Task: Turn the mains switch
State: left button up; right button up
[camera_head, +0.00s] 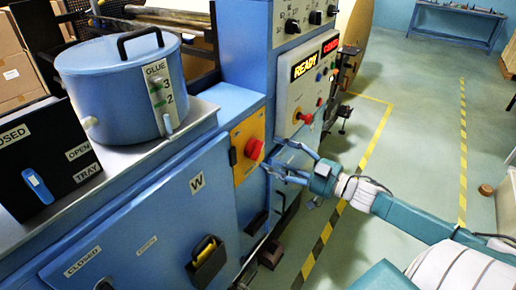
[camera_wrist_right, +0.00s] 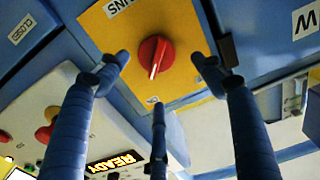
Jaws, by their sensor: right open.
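The mains switch is a red rotary knob (camera_head: 254,149) with a white mark, on a yellow plate (camera_head: 240,138) on the blue machine's front. In the right wrist view the knob (camera_wrist_right: 153,58) sits ahead, between my fingertips, on the yellow plate (camera_wrist_right: 178,72). The white mark points toward the bottom of that view. My right gripper (camera_head: 272,159) is open just in front of the knob; its fingers (camera_wrist_right: 160,64) stand on either side with visible gaps. It holds nothing. My left gripper is out of view.
A glue pot (camera_head: 110,85) stands on the machine's top left. A control panel (camera_head: 308,85) with a lit READY display and red buttons is above right of the switch. A black and yellow handle (camera_head: 207,250) sticks out below. The floor at right is largely clear.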

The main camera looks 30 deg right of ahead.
aim_at(261, 150)
jog(key=x, duration=0.3)
jog(key=shift+w+d, duration=0.1)
jog(key=shift+w, duration=0.05)
jog(key=x, duration=0.2)
jog(key=shift+w+p, duration=0.25)
jog(key=shift+p, duration=0.1)
jog(key=shift+w+a, duration=0.3)
jog(key=shift+w, duration=0.1)
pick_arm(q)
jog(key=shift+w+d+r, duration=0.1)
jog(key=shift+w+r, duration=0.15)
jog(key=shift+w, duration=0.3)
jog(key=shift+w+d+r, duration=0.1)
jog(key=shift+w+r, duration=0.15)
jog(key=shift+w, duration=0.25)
pick_arm(e)
jog(key=c, duration=1.1)
